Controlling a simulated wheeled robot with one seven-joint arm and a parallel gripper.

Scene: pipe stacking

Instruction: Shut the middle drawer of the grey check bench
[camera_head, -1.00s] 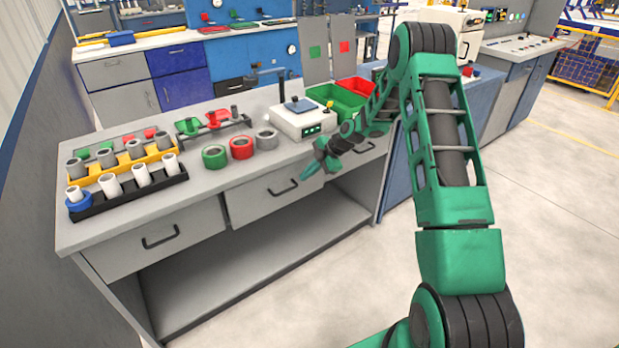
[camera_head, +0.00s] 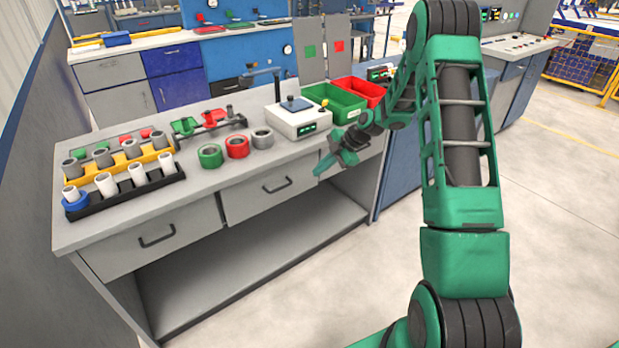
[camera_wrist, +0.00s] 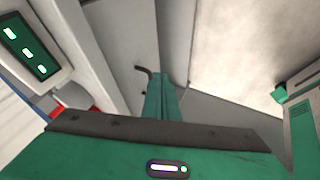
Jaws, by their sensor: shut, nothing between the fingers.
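The grey check bench (camera_head: 95,232) has a row of drawers under its top. The middle drawer (camera_head: 245,200) has a grey front with a dark handle (camera_head: 277,184). Its front looks about level with the bench face; I cannot tell whether a small gap is left. My gripper (camera_head: 318,172) is shut and empty, near the right end of this drawer and pointing left along the bench. I cannot tell whether it touches the front. The wrist view shows my shut fingers (camera_wrist: 162,95) beside a dark handle (camera_wrist: 145,73), probably the middle drawer's. The gripper and wrist partly hide the right drawer (camera_head: 365,150).
On the bench stand a white device (camera_head: 298,120), a green bin (camera_head: 335,104), a red bin (camera_head: 358,90), several coloured rings (camera_head: 237,147) and racks of pipes (camera_head: 125,185). An open shelf (camera_head: 250,250) lies below the drawers. Floor in front is clear.

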